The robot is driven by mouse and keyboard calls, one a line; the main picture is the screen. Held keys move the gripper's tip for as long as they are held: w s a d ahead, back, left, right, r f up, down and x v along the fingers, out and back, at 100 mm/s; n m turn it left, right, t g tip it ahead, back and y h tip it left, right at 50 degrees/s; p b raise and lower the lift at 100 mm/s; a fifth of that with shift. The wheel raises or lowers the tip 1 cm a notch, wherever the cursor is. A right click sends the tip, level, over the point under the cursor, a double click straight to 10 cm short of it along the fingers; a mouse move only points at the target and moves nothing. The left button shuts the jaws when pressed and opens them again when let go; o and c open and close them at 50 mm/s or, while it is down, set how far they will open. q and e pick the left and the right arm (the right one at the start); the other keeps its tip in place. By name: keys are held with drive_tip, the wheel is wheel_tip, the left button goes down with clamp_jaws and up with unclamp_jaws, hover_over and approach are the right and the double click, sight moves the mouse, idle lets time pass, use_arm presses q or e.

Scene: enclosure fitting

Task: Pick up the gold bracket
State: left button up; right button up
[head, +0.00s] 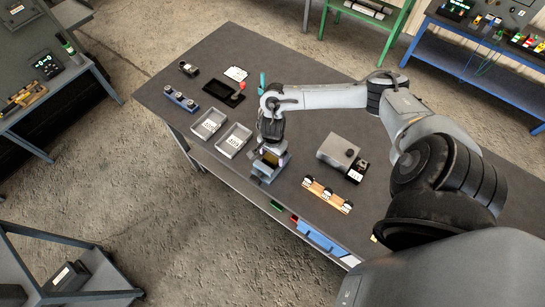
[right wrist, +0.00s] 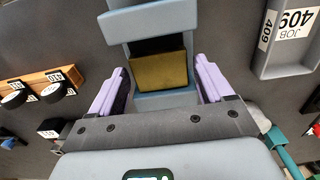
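The gold bracket (right wrist: 160,72) sits in a blue-grey holder (right wrist: 165,20), seen close in the right wrist view. My right gripper (right wrist: 160,68) is open, with one lilac finger on each side of the bracket and a visible gap at both sides. In the head view the right gripper (head: 271,152) is down over the holder and partly hides it. My left gripper is not in view.
Two grey trays (head: 234,140) lie left of the holder; one label reads JOB 409. A grey box (head: 338,151) and a wooden rack (head: 327,194) with several round knobs stand to the right. A dark tray (head: 222,92) lies farther back. The table's back right is clear.

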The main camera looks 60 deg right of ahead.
drive_tip(key=c, duration=1)
drive_tip(key=shift+r, duration=0.1)
